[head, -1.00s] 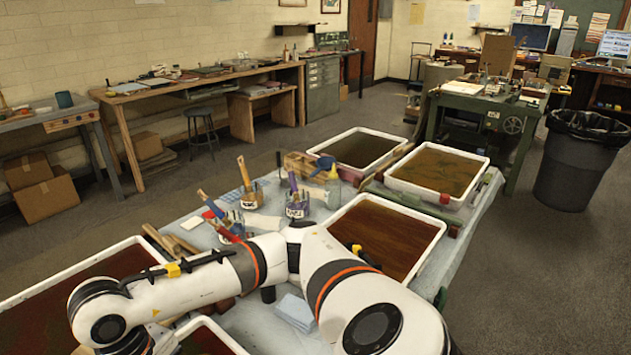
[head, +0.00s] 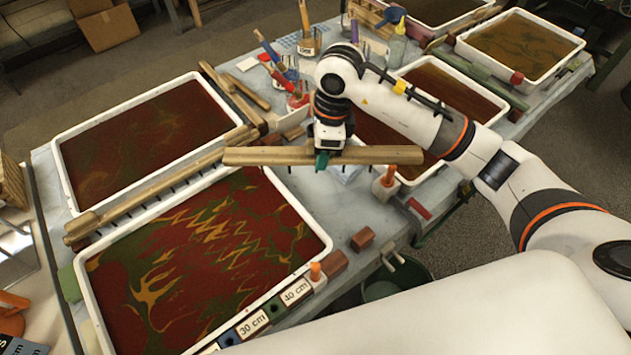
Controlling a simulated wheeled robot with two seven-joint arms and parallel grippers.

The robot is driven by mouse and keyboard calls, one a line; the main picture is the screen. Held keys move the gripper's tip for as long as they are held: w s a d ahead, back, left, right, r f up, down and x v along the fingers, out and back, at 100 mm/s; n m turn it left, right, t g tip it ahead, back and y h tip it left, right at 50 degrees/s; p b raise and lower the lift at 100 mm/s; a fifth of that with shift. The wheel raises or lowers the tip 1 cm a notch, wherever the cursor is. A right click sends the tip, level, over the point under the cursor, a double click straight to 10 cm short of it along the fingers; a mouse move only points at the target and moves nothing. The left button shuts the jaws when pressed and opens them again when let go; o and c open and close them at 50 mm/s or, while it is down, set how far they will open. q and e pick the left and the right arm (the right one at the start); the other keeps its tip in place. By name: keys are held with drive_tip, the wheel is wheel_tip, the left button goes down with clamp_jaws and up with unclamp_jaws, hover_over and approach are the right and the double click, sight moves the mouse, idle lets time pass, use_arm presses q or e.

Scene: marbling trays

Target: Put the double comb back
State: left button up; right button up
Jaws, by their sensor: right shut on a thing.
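My right gripper (head: 322,158) is shut on a long pale wooden bar, which I take to be the double comb (head: 375,155). A second long wooden rake or comb (head: 160,187) lies between the front tray and the back left tray (head: 68,170). My left gripper is not in view.
A rail with 30 cm and 40 cm labels (head: 275,307) runs along the front tray's near right side, with an orange knob (head: 315,270) at its end. Jars with brushes (head: 309,45) stand behind my gripper.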

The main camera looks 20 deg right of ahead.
drive_tip(key=m, duration=0.2)
drive_tip(key=w+m, duration=0.1)
drive_tip(key=m, duration=0.1)
drive_tip(key=w+m, duration=0.1)
drive_tip(key=shift+w+a+r+m+t+p, duration=0.1)
drive_tip(key=shift+a+r+m+t+p, duration=0.2)
drive_tip(key=shift+a+m+p, duration=0.1)
drive_tip(key=f+m, duration=0.1)
drive_tip(key=f, duration=0.2)
drive_tip(key=w+f+m+p, duration=0.1)
drive_tip(key=f+m, duration=0.1)
drive_tip(key=f, duration=0.2)
drive_tip(key=f+m+h+p, duration=0.1)
drive_tip(key=f, duration=0.2)
drive_tip(key=shift+w+f+m, duration=0.25)
drive_tip(key=shift+m, duration=0.15)
drive_tip(key=shift+f+b, duration=0.5)
drive_tip(key=shift+f, duration=0.1)
drive_tip(key=o, duration=0.9)
